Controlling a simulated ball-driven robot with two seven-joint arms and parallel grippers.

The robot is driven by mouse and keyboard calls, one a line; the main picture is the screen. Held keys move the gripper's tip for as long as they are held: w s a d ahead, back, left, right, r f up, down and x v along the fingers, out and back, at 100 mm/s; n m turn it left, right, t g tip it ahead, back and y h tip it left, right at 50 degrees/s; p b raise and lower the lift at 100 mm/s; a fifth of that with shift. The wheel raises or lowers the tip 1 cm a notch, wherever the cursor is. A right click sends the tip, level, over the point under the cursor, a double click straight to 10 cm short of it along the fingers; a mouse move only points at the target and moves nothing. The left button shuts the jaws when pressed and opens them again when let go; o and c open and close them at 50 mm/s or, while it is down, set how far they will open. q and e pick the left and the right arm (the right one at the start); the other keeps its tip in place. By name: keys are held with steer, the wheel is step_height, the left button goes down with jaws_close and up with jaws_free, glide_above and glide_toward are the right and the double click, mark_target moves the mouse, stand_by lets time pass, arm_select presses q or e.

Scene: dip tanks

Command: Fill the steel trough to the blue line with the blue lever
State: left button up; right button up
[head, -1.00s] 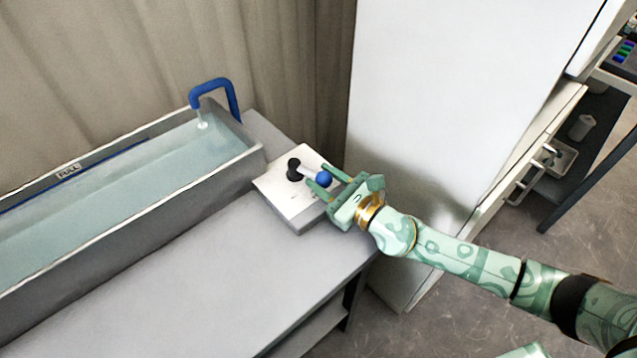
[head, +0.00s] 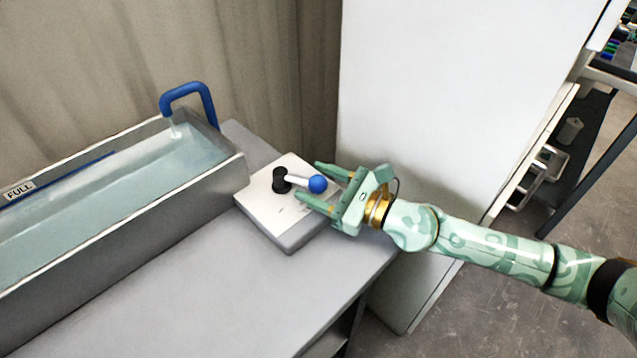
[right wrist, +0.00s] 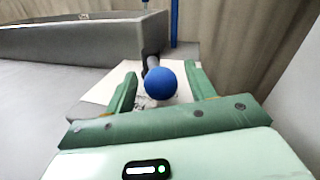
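The steel trough (head: 190,193) stands at the left on the bench, with water (head: 110,205) in it. The water surface lies close to the blue line (head: 75,172) beside the FULL label; I cannot tell whether it touches it. A short pale stream shows under the blue spout (head: 190,90). The blue lever (head: 317,184) has a blue ball knob, a pale rod and a black pivot on a white plate. My right gripper (head: 309,181) is open, its fingers on either side of the knob. The right wrist view shows gaps beside the knob (right wrist: 161,84). My left gripper is not in view.
The grey bench top (head: 210,290) is clear in front of the trough and the lever plate (head: 290,228). A tall white cabinet (head: 430,90) stands close behind my right gripper. A beige curtain (head: 270,70) hangs behind the trough.

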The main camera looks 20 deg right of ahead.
stand_by(0.3)
steer(key=b+v, duration=0.1)
steer(key=v, duration=0.2)
steer(key=b+v, duration=0.1)
steer(key=v, duration=0.2)
steer(key=b+v, duration=0.1)
steer(key=v, duration=0.2)
steer(key=shift+s+d+f, duration=0.2)
steer(key=shift+f, duration=0.15)
steer(key=v, duration=0.6)
steer(key=shift+r+p, duration=0.35)
steer(key=shift+r, duration=0.05)
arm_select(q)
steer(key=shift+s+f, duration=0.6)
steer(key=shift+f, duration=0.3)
arm_select(e)
steer(key=shift+s+d, duration=0.2)
steer(key=shift+s, duration=0.1)
